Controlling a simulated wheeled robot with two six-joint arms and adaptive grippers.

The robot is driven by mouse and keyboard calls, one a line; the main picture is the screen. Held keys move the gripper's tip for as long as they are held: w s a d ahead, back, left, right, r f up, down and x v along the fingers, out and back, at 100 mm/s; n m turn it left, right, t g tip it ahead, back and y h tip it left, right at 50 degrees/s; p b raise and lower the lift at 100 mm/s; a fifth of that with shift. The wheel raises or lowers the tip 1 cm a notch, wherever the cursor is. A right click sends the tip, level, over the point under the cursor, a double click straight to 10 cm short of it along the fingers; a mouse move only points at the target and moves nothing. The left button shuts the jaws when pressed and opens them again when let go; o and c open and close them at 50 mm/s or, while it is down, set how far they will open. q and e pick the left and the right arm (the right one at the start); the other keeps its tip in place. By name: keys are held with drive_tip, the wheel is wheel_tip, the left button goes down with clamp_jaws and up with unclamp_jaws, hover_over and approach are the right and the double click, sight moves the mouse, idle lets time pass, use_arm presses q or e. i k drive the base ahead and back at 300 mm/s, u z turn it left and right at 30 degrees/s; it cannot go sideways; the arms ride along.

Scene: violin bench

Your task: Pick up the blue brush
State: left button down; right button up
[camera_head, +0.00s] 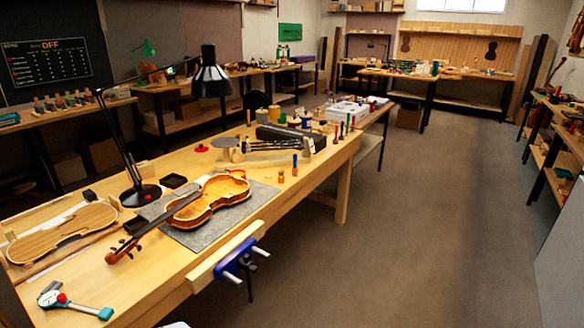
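I cannot single out the blue brush with certainty. Several small upright colored items stand toward the far right end of the wooden workbench (128,275). One small blue upright item (294,163) stands near the bench's front edge, to the right of the violin body. A taller blue and green group of upright items (341,130) stands farther back, near the bench's far right corner. They are too small to tell whether any is a brush. Neither of my grippers is in view.
An open violin body (218,192) lies on a grey mat (243,208). A black desk lamp (140,194) stands behind it. A violin plate (62,230), a caliper-like tool (75,305) and a blue vise (238,258) are nearer. The floor (430,230) at right is clear.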

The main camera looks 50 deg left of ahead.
sight(294, 169)
drive_tip(key=u, duration=0.3)
drive_tip(key=i, duration=1.8)
drive_tip(key=u, duration=0.8)
drive_tip(key=i, duration=1)
drive_tip(key=u, duration=1.65)
drive_tip(key=i, duration=0.8)
drive_tip(key=u, duration=0.85)
